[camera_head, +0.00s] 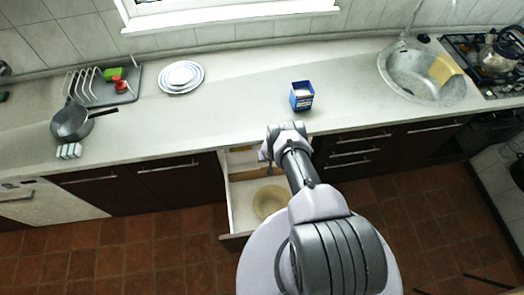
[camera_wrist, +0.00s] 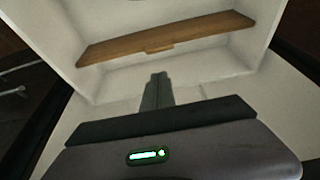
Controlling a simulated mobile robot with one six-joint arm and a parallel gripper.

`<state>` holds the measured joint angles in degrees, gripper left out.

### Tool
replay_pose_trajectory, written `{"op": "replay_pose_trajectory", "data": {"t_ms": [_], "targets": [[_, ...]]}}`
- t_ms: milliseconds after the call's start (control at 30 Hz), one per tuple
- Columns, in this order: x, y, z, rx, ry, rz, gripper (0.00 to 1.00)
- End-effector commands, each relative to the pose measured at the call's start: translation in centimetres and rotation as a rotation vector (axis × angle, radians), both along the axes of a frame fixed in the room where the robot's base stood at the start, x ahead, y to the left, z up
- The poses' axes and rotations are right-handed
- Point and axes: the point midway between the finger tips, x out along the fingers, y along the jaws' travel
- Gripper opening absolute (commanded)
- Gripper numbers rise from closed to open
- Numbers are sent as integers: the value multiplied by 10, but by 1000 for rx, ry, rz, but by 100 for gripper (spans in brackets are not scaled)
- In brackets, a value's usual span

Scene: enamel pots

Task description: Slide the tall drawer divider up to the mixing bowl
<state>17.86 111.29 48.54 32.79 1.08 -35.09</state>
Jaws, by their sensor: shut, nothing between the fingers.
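The tall drawer divider (camera_wrist: 170,38) is a wooden strip across the pale drawer, with a small tab (camera_wrist: 158,49) on its lower edge in the wrist view. In the head view the divider (camera_head: 243,158) shows near the back of the open drawer, partly hidden by my arm. The mixing bowl (camera_head: 269,202), round and yellowish, sits nearer the drawer's front; it is not seen in the wrist view. My gripper (camera_wrist: 156,88) is shut and empty over the drawer, its fingertips apart from the divider in the picture. In the head view the fingertips are hard to make out.
The open drawer (camera_head: 223,196) has pale walls around the bowl and divider. The counter (camera_head: 225,118) above holds a blue box (camera_head: 302,96), stacked plates (camera_head: 181,77), a pan (camera_head: 71,123), a dish rack (camera_head: 92,84) and a sink (camera_head: 410,86). The drawer floor between divider and bowl looks clear.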

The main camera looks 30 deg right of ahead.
Motion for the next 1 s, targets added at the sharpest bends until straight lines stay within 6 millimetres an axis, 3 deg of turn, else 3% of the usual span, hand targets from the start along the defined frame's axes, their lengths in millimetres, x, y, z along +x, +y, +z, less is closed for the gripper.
{"op": "replay_pose_trajectory", "data": {"t_ms": [200, 600, 1000], "targets": [[8, -2, -36, 1, 1, 0, 0], [23, -6, -81, 1, 1, -1, 0], [31, -8, -93, 1, 1, -1, 0]]}}
